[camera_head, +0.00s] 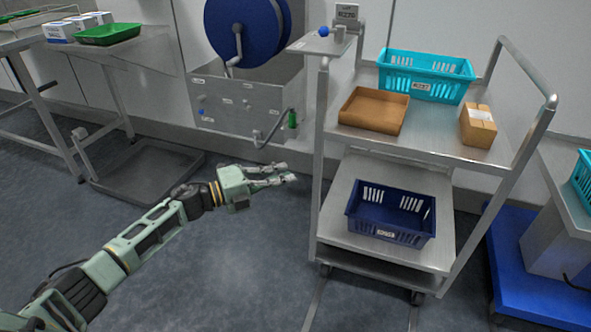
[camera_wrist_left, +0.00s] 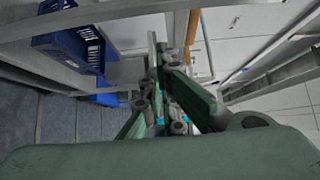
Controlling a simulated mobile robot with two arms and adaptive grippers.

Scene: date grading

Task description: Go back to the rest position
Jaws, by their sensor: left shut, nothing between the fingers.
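My left gripper (camera_head: 289,172) reaches in from the left in the head view, at the end of a pale green arm. It is in free air over the grey floor, just left of the metal trolley (camera_head: 322,150). Its fingers are shut with nothing between them. In the left wrist view the fingers (camera_wrist_left: 160,80) stretch away from the camera. My right gripper is in neither view.
The trolley holds a turquoise basket (camera_head: 378,72), a brown tray (camera_head: 345,113) and a cardboard box (camera_head: 465,133) on top. A dark blue basket (camera_head: 365,226) sits on its lower shelf. A blue reel (camera_head: 215,30) hangs behind. Open floor (camera_head: 240,270) lies in front.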

